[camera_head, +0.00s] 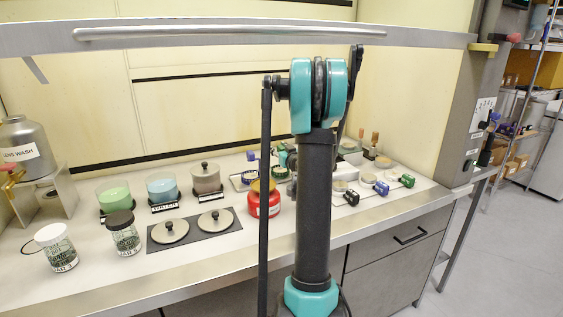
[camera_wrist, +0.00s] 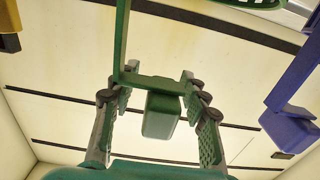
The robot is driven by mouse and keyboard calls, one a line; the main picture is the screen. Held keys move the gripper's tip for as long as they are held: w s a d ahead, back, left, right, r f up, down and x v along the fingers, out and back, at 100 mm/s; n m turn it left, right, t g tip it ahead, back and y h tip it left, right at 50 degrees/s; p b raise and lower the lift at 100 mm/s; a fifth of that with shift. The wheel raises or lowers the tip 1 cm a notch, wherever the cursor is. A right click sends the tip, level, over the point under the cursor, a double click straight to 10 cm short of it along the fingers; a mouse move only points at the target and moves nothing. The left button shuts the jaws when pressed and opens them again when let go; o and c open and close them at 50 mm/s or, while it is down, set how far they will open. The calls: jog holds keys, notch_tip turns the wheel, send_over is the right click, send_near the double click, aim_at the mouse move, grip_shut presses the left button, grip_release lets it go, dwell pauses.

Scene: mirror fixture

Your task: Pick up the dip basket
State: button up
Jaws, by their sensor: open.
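In the wrist view a green dip basket handle has a thick grip block (camera_wrist: 162,116) joined to a thin bent stem. My gripper (camera_wrist: 157,88) is open, with one finger on each side of the grip block. Gaps show between the fingers and the block. A green slotted rim (camera_wrist: 248,4) is cut off at the top edge; I cannot tell fully how it joins the stem. In the head view, green parts (camera_head: 281,154) show behind my arm, which hides most of my gripper and the basket there.
A blue handle (camera_wrist: 290,130) hangs at the right of the wrist view, and a yellow one (camera_wrist: 9,42) at top left. In the head view a red can (camera_head: 263,203), jars, lids and several colored-handled items crowd the bench (camera_head: 110,270). A raised sash (camera_head: 200,33) crosses above.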

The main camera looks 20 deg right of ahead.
grip_shut()
dwell(0.3)
